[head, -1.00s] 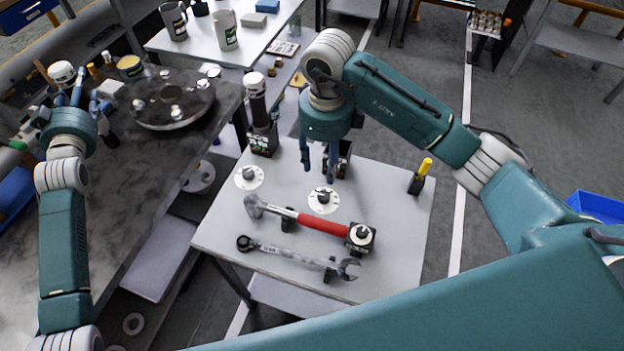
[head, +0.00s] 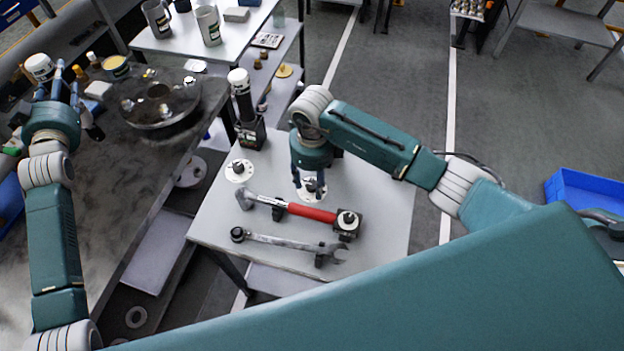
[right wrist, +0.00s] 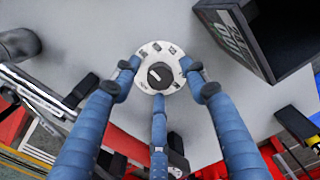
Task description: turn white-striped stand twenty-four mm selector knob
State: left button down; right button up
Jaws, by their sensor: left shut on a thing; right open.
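The selector knob (right wrist: 160,75) is dark with a white stripe and sits on a round white dial plate with small dark markings. In the head view its dial (head: 313,190) lies on the grey table, partly hidden by my right gripper (head: 311,183). In the right wrist view the three blue fingers of my right gripper (right wrist: 160,88) are spread around the dial, and the knob stands between them, apart from the fingertips. My left gripper (head: 62,82) is at the far left, shut on what looks like a white-capped container (head: 38,67); the contact is partly hidden.
A second dial with a knob (head: 239,171) lies to the left. A black stand with a white-capped cylinder (head: 243,100) rises at the back left.

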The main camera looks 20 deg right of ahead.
pick_arm(q)
jog(key=shift+w+r, duration=0.1)
jog(key=shift+r, duration=0.05)
pick_arm(e)
jog(key=shift+w, duration=0.1)
jog(key=shift+c, duration=0.7)
grip_shut()
